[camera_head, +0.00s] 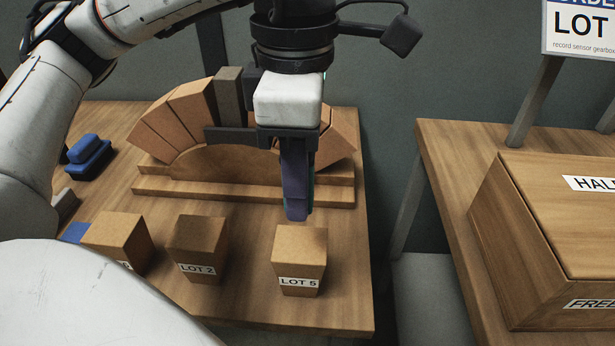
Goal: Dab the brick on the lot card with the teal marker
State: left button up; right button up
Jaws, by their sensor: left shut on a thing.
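My left gripper (298,205) points down above and behind the block labelled LOT 5 (300,252), apart from it as far as I can tell. A thin teal edge shows along its fingers, so it seems shut on the teal marker (314,184), which is mostly hidden. The block labelled LOT 2 (202,240) stands left of LOT 5. A third block (117,235) is farther left, its label partly hidden by my arm. The lot card (580,25) at the top right reads LOT, its number cut off by the picture edge. My right gripper is not in view.
An arch of bricks (185,108) on a wooden form stands behind the blocks. A blue stamp-like thing (88,155) lies at the left. A wooden box (525,240) sits on the right table, with a gap between the tables. The table front right of LOT 5 is clear.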

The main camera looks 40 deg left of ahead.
pick_arm(q)
jog(key=shift+s+f+b, duration=0.1)
jog(key=shift+f+b, duration=0.25)
jog(key=shift+f, duration=0.2)
notch_tip(320, 180, down, 4)
jog(key=shift+r+b, duration=0.2)
jog(key=shift+b, duration=1.05)
jog(key=shift+f+b, duration=0.35)
jog(key=shift+f, duration=0.25)
jog(key=shift+f, duration=0.1)
jog(key=shift+f+b, duration=0.4)
jog(key=shift+b, duration=0.15)
jog(key=shift+f, duration=0.1)
dwell(0.5)
